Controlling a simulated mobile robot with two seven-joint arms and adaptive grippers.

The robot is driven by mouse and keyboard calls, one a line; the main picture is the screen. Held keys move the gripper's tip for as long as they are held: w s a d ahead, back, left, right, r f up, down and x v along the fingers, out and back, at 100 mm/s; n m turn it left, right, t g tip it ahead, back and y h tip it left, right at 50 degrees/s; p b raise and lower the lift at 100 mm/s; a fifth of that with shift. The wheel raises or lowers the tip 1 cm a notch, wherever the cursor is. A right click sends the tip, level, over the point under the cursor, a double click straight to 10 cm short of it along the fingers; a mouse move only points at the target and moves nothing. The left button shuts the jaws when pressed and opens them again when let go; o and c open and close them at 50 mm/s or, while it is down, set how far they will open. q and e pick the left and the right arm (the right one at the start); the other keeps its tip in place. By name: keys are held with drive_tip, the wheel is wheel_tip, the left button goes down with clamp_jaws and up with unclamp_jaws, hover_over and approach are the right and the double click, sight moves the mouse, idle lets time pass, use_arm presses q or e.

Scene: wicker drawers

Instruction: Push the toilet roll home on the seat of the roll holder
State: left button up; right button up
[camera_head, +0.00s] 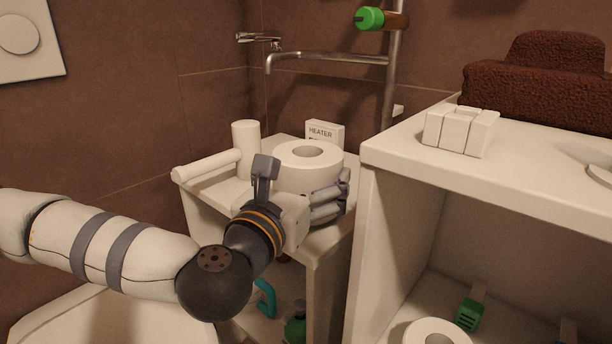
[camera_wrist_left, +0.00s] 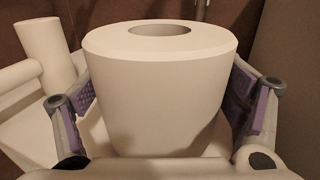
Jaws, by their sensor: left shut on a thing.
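The white toilet roll (camera_head: 308,178) stands upright on or just above the white cabinet top, its hole facing up. My left gripper (camera_head: 304,182) is shut on it, one finger on each side. In the left wrist view the roll (camera_wrist_left: 165,95) fills the middle between the purple-padded fingers. A white upright post (camera_head: 246,148) with a horizontal white bar (camera_head: 206,166) stands just left of the roll; it looks like the roll holder. The post also shows in the left wrist view (camera_wrist_left: 46,50), apart from the roll. The roll's underside and any seat beneath it are hidden. My right gripper is not in view.
A white box marked HEATER (camera_head: 325,131) stands behind the roll. A taller white shelf unit (camera_head: 400,150) rises close on the right, with a white block (camera_head: 460,132) and brown towels (camera_head: 535,80) on top. A metal tap (camera_head: 325,57) juts from the wall above.

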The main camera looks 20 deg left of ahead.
use_arm(q)
drive_tip(key=o, duration=1.2)
drive_tip(key=shift+c, duration=0.2)
wheel_tip(320, 180, up, 10)
